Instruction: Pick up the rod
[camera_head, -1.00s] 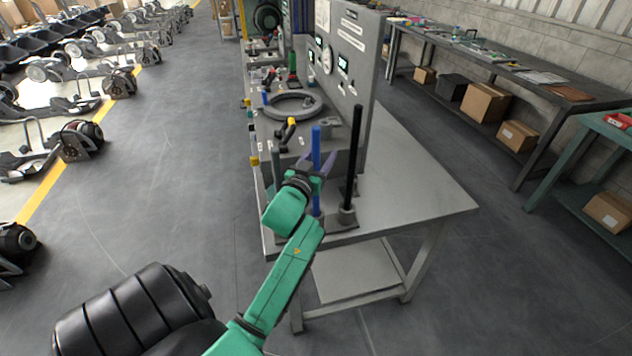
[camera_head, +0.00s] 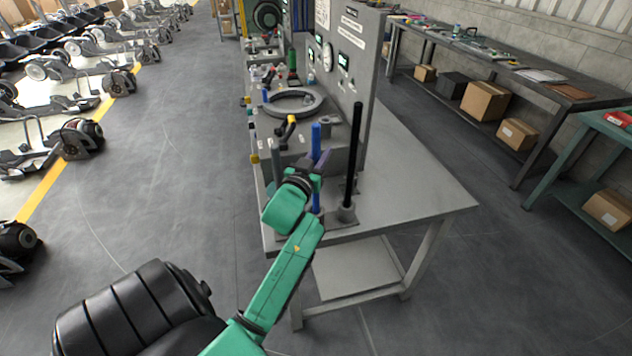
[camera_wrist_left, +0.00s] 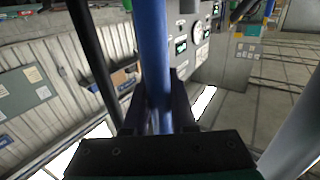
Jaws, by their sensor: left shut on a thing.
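A blue rod (camera_head: 316,140) stands upright near the front end of the grey workbench (camera_head: 420,190). My left gripper (camera_head: 315,170) is shut on the blue rod, around its middle. The wrist and fingers hide part of the rod; its lower end shows below them by the bench top. In the left wrist view the blue rod (camera_wrist_left: 152,45) runs down between the dark fingers (camera_wrist_left: 158,108). A black rod (camera_head: 354,155) stands in a base to the right, apart from the gripper. A grey rod (camera_head: 276,162) stands to the left. My right gripper is not in view.
Behind the rods are a grey ring (camera_head: 293,103), a yellow-and-black handle (camera_head: 288,128) and an upright panel (camera_head: 345,70) with gauges. The right part of the bench top is bare. Another bench (camera_head: 480,60) stands along the wall.

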